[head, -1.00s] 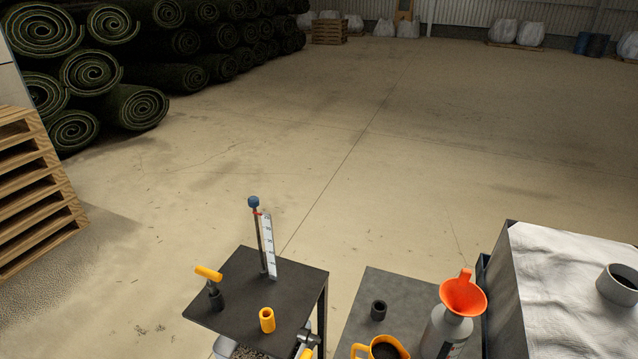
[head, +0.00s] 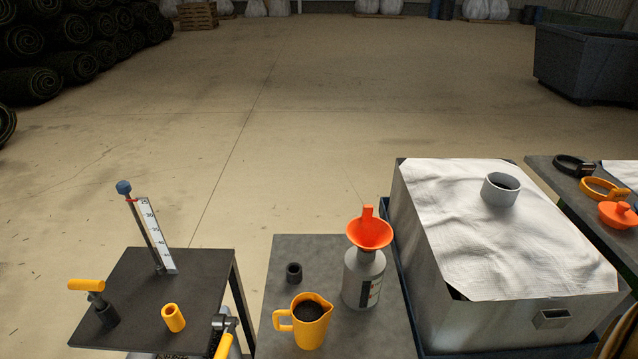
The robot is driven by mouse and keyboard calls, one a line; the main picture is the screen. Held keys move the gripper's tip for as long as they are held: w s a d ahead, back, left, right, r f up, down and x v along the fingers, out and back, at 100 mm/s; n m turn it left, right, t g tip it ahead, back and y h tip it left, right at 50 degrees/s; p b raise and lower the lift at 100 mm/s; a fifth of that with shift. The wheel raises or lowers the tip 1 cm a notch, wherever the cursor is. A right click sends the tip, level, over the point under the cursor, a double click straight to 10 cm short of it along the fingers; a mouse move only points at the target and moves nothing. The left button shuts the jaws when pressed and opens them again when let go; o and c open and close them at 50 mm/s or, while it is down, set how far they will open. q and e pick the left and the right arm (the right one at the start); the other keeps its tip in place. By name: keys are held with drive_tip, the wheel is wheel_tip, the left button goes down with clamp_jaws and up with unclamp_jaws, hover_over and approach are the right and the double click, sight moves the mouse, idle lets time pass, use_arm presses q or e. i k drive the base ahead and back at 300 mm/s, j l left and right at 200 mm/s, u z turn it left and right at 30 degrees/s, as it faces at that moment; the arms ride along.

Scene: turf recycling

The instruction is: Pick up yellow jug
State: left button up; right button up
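The yellow jug (head: 312,334) stands upright on the dark grey middle table (head: 276,262), near the bottom of the head view. Its handle points left and it holds dark, granular-looking material. A grey bottle (head: 362,283) with an orange funnel (head: 370,234) in its top stands close to the jug's right. A small black cylinder (head: 293,273) stands behind the jug. Nothing is seen touching the jug's handle.
A left black table (head: 190,275) bears a scale post (head: 155,235), a yellow sleeve (head: 173,318) and a yellow-handled tool (head: 90,288). A metal box with a white cloth (head: 480,235) and grey ring (head: 501,188) stands right. The floor behind (head: 250,150) is open.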

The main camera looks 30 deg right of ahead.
sight(310, 314)
drive_tip(key=l+z, duration=0.3)
drive_tip(key=z, duration=0.2)
drive_tip(key=l+z, duration=0.3)
drive_tip(key=z, duration=0.15)
